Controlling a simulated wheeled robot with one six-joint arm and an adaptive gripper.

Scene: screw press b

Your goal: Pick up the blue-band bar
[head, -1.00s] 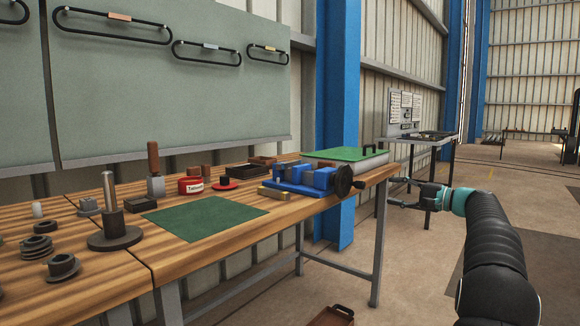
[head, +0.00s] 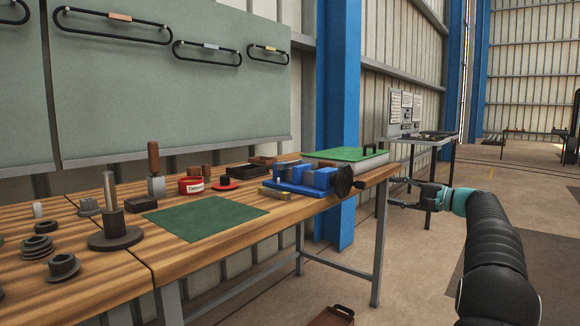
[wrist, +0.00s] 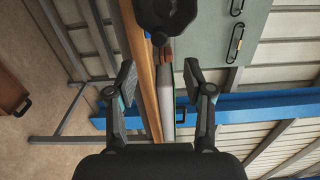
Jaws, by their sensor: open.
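A black loop-shaped bar with a pale grey-blue band (head: 208,46) hangs on the grey-green wall panel, between a copper-band bar (head: 120,17) and a brass-band bar (head: 268,48). It looks the closest match to the blue-band bar, though the colour is faint. My gripper (head: 394,192) is at the right of the head view, beyond the bench's right end and well apart from the bars. In the wrist view my gripper (wrist: 160,83) is open, with nothing between its fingers.
The wooden bench (head: 200,272) stands below the panel (head: 200,100). A blue vise (head: 302,178) with a black handwheel and a green-topped case (head: 345,155) are near its right end. A brown tray (head: 332,316) is on the floor. The floor right of the bench is open.

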